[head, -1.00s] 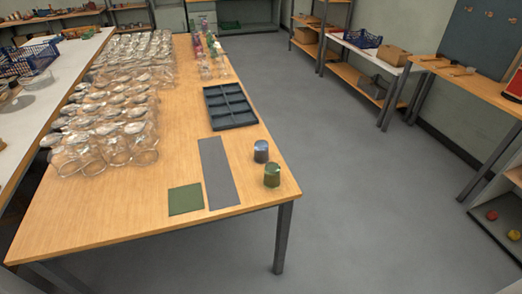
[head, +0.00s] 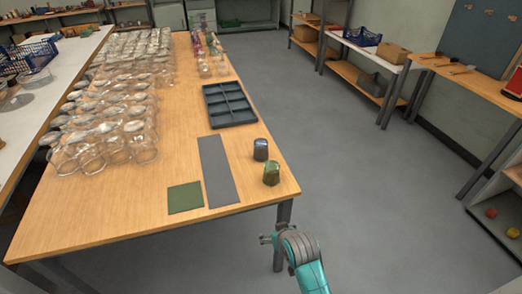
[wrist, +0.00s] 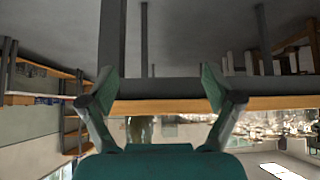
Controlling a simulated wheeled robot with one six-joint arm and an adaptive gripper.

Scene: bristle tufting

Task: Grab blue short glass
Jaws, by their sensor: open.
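The blue short glass (head: 261,150) stands on the wooden table (head: 120,215) near its right front corner in the head view. A green short glass (head: 271,174) stands just in front of it, nearer the table corner. My gripper (wrist: 157,75) is open and empty in the wrist view, its two fingers spread wide. The wrist picture appears upside down, with the table edge across it and a greenish glass (wrist: 140,130) partly hidden behind the gripper body. I cannot make out the blue glass there. In the head view my arm is below the table's front right corner.
A grey strip (head: 216,170) and a green square (head: 185,197) lie left of the short glasses. A dark compartment tray (head: 230,105) lies behind them. Many clear glasses (head: 92,152) crowd the table's left side. The floor right of the table is clear.

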